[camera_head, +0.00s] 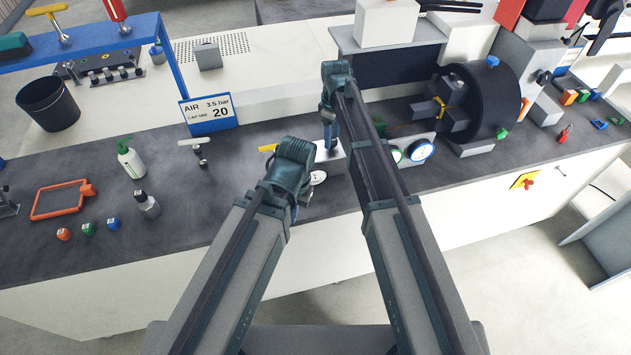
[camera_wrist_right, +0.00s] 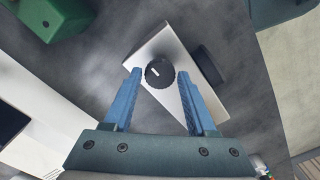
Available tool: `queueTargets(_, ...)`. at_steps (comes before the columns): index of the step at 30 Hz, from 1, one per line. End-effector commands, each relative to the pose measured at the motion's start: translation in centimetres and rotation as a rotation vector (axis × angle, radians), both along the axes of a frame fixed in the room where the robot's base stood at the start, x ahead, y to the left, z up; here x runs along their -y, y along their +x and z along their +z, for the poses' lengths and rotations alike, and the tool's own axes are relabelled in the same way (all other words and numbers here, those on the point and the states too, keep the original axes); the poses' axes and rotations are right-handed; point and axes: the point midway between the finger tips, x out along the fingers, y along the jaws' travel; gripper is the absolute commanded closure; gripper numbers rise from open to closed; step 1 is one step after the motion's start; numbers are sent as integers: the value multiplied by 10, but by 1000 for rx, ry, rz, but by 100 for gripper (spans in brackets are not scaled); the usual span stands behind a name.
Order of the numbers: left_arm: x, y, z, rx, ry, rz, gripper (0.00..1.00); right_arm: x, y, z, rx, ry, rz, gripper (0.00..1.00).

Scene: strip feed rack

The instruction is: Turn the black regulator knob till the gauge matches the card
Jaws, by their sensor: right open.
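The black regulator knob (camera_wrist_right: 160,72) with a white pointer mark sits on a pale block (camera_wrist_right: 160,48) in the right wrist view. My right gripper (camera_wrist_right: 160,76) is open, with one blue fingertip on each side of the knob; I cannot tell whether they touch it. In the head view the right gripper (camera_head: 332,146) points down at the block (camera_head: 329,160), and the knob is hidden. A white dial gauge (camera_head: 318,177) shows beside the block, its reading too small to make out. The card (camera_head: 208,112) reads AIR 3.5 bar and 20. My left gripper (camera_head: 297,212) hangs low, its fingers unclear.
A green-rimmed gauge (camera_head: 397,154) and a blue-rimmed gauge (camera_head: 421,151) stand right of the right arm. A black drum (camera_head: 485,100) stands beyond them. A yellow-handled item (camera_head: 268,148) lies close to the left arm. Bottles and an orange frame (camera_head: 62,201) occupy the left bench.

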Motion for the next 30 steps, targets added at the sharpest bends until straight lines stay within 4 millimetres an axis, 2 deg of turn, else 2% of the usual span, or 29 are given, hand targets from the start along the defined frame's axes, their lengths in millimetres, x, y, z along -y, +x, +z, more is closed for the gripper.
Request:
queueTargets(3, 0, 0, 13, 0, 0, 0, 100, 0, 0, 13, 0, 0, 0, 43)
queueTargets(18, 0, 0, 51, 0, 0, 0, 100, 0, 0, 51, 0, 0, 0, 43)
queueTargets(28, 0, 0, 54, 0, 0, 0, 100, 0, 0, 54, 0, 0, 0, 43)
queueTargets(30, 0, 0, 54, 0, 0, 0, 100, 0, 0, 54, 0, 0, 0, 32)
